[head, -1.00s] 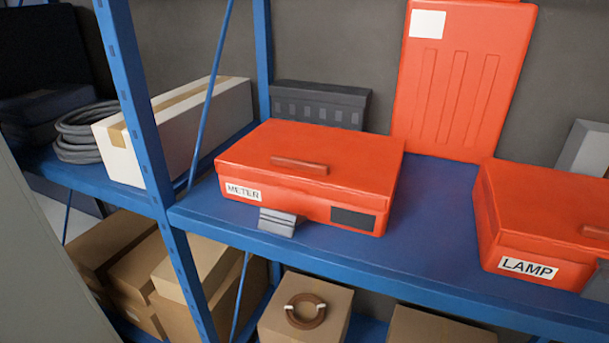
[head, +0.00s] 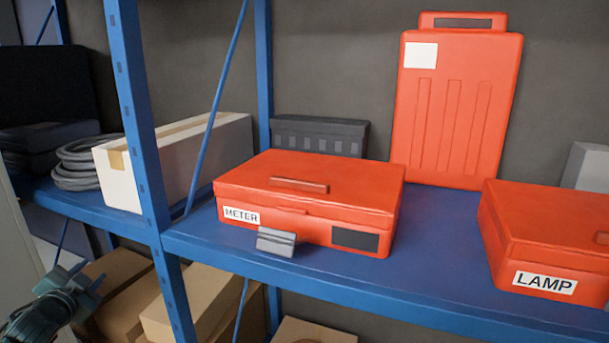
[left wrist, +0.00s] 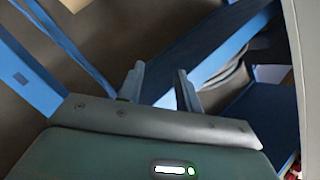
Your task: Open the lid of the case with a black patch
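The red case labelled METER (head: 310,195) stands on the blue shelf with its lid closed. A black patch (head: 355,239) is on the right of its front. A grey latch-like piece (head: 276,242) sticks out at the bottom of its front. My left gripper (head: 82,278) is at the lower left of the head view, in front of the rack and well away from the case. In the left wrist view its two fingers (left wrist: 160,85) are apart with nothing between them. My right gripper is not in view.
A red LAMP case (head: 545,235) stands to the right, partly cut off. An upright red case (head: 455,110) leans at the back. A blue rack post (head: 140,130) and a white box (head: 180,155) are left of the METER case. Bare shelf (head: 435,235) lies between METER and LAMP.

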